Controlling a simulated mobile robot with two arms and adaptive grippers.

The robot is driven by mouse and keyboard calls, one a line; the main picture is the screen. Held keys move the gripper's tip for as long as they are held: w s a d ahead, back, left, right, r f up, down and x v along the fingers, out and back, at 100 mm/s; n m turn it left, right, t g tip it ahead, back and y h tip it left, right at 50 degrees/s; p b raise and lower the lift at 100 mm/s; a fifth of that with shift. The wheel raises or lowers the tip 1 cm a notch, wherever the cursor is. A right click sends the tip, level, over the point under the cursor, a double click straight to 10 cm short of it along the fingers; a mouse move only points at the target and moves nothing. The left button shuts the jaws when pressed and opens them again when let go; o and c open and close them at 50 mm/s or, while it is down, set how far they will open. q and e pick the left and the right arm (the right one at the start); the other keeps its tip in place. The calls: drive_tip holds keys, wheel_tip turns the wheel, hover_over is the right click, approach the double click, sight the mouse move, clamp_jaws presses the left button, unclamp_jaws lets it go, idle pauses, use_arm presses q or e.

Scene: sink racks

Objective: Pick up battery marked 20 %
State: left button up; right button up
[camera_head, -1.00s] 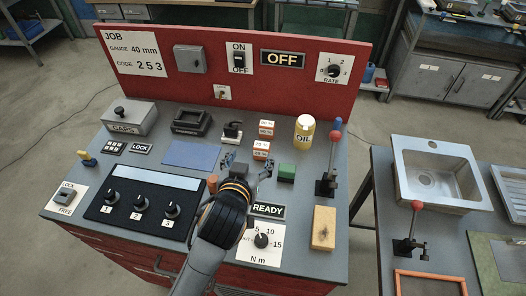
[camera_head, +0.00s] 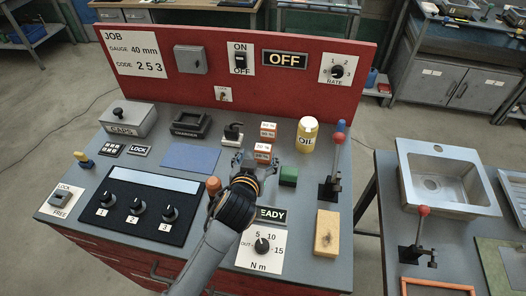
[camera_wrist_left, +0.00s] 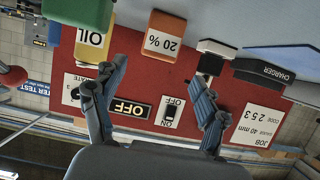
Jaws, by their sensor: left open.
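The battery marked 20 % (camera_head: 263,151) is a small orange and white block standing on the grey bench top. Its 20 % label (camera_wrist_left: 161,43) shows inverted in the left wrist view, between the finger directions but beyond the tips. My left gripper (camera_head: 256,165) is open and empty just on the near side of this battery, with its fingers spread to either side. The fingers also show in the left wrist view (camera_wrist_left: 158,85). A second orange and white battery (camera_head: 267,129) stands right behind the first; its label is too small to read surely. My right gripper is out of view.
A green block (camera_head: 288,176) stands close right of the gripper, and an orange knob (camera_head: 213,185) close left. A yellow OIL can (camera_head: 307,136) and a red-knobbed lever (camera_head: 333,165) stand further right. The charger (camera_head: 191,123) is behind left. A blue mat (camera_head: 190,158) lies clear.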

sight(263, 149)
use_arm(q)
drive_tip(key=shift+w+d+f+p, duration=0.2)
drive_tip(key=shift+w+p, duration=0.25)
drive_tip(key=shift+w, duration=0.15)
drive_tip(key=p+x, duration=0.1)
drive_tip(key=x, duration=0.2)
drive_tip(key=shift+d, duration=0.15)
drive_tip(key=shift+w+f, duration=0.25)
drive_tip(key=shift+w, duration=0.1)
drive_tip(key=shift+s, duration=0.1)
drive_tip(key=c, duration=1.4)
drive_tip(key=shift+c, duration=0.5)
drive_tip(key=shift+r, duration=0.15)
